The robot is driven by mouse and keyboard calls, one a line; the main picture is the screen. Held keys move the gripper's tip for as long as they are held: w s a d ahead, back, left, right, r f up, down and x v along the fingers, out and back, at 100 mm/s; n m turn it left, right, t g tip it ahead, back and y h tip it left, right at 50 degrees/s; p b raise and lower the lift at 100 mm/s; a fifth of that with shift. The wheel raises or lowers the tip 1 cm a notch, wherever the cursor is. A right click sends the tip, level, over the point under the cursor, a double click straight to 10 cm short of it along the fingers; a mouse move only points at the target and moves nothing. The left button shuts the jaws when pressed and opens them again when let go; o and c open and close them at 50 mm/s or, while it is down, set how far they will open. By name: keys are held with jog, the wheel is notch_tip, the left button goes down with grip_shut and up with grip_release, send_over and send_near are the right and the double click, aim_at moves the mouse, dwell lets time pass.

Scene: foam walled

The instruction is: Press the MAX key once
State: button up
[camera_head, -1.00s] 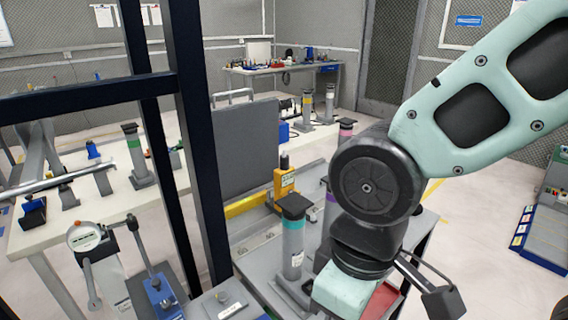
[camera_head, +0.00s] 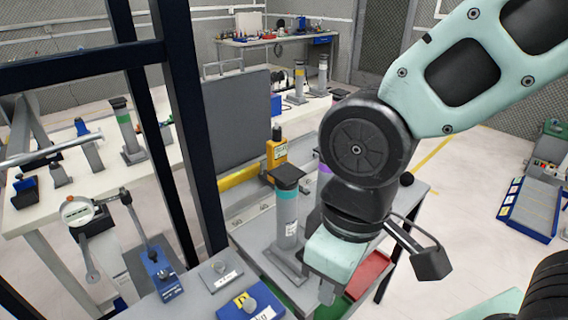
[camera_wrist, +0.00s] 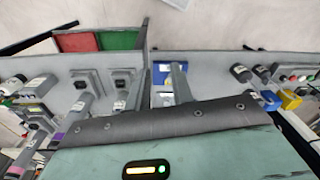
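No key marked MAX can be read in either view. A yellow device (camera_head: 277,152) with a small label or display stands upright on the grey bench, behind a post with a teal band (camera_head: 287,205); its markings are too small to read. My gripper (camera_head: 326,292) hangs below my wrist at the front of the bench, to the right of and nearer than the yellow device.
A red tray (camera_head: 369,275) lies right of my wrist. A dark upright frame (camera_head: 187,120) stands at the left.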

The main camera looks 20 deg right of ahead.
grip_shut()
dwell(1.4)
